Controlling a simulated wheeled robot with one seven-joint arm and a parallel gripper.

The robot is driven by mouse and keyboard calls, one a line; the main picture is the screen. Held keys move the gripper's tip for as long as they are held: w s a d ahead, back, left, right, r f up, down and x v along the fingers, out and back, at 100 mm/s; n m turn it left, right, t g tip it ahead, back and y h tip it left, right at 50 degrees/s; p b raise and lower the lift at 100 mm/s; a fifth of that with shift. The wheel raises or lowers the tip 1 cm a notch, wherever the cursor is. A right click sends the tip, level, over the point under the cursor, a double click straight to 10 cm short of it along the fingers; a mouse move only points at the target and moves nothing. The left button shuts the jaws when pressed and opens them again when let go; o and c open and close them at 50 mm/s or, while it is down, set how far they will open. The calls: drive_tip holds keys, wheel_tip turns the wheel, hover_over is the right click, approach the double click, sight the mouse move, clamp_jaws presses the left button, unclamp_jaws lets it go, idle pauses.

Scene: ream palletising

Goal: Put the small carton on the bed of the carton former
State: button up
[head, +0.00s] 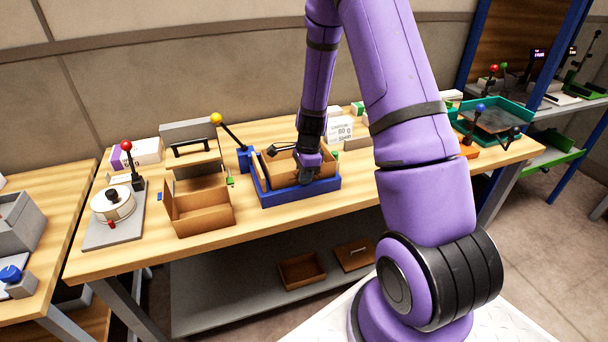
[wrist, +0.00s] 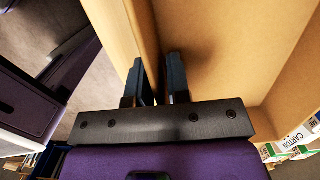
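An open brown carton, which I take to be the small carton (head: 285,165), sits in or just over the blue bed (head: 288,196) of the former with the yellow-knobbed lever (head: 216,119). My gripper (head: 308,172) points down at the carton's right side. In the wrist view my gripper (wrist: 160,72) has its two fingers close together, one on each side of the carton's wall (wrist: 147,28). They look shut on that wall. Whether the carton's base touches the bed is hidden by the blue front and my gripper.
Another open brown carton (head: 201,218) stands to the left, near a grey plate with a red-knobbed lever (head: 126,146). A white labelled carton box (head: 340,130) is behind my gripper. A green tray (head: 496,118) stands far right. The lower shelf (head: 225,290) holds brown pieces.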

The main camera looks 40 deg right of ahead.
drive_tip(key=shift+o, duration=0.6)
drive_tip(key=r, duration=0.8)
drive_tip(key=d+r, duration=0.1)
drive_tip(key=r, duration=0.3)
drive_tip(key=shift+s+d+r, duration=0.1)
drive_tip(key=shift+s+r, duration=0.1)
drive_tip(key=shift+s, duration=0.05)
drive_tip(key=s+a+r+n+t, duration=0.1)
drive_tip(key=s+a+r+n, duration=0.35)
drive_tip(key=r, duration=0.35)
drive_tip(key=s+a+r+n+t, duration=0.1)
drive_tip(key=s+a+r+n, duration=0.35)
drive_tip(key=r, duration=0.45)
drive_tip(key=s+a+r+n+t, duration=0.1)
drive_tip(key=s+a+r+n, duration=0.1)
drive_tip(key=s+r+n, duration=0.2)
drive_tip(key=s+a+r+n+t+h, duration=0.1)
drive_tip(key=s+a+r+n, duration=0.2)
drive_tip(key=s+n, duration=0.5)
drive_tip(key=s, duration=0.5)
drive_tip(key=shift+a+r+t, duration=0.15)
drive_tip(key=shift+r+t, duration=0.25)
